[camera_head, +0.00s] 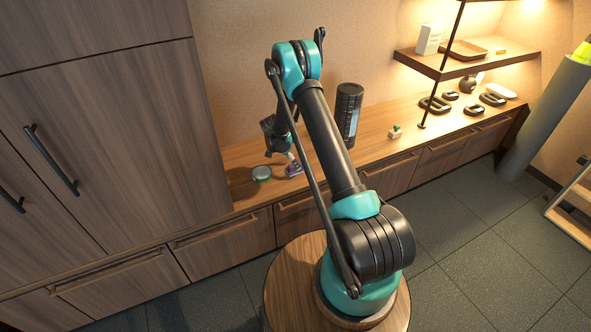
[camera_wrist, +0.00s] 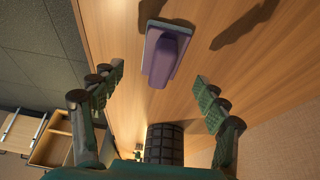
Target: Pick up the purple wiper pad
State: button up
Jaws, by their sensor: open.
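The purple wiper pad (camera_wrist: 166,57) lies on the wooden counter in the wrist view, near the top middle, with a purple raised body on a flat greyish base. In the head view the pad (camera_head: 294,169) is a small purple shape on the counter, just below the end of my arm. My gripper (camera_wrist: 155,82) is open, with one green finger on each side of the picture. The pad lies ahead of and between the fingers, and nothing is held. In the head view my gripper (camera_head: 285,150) is small and its fingers are hard to make out.
Tall wooden cabinets (camera_head: 110,130) bound the left side. Shelves (camera_head: 465,58) hang at right.

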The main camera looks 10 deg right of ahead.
jog(key=x, duration=0.4)
jog(key=shift+f, duration=0.2)
jog(key=c, duration=1.4)
jog(key=shift+r, duration=0.1)
notch_tip(320, 180, up, 20)
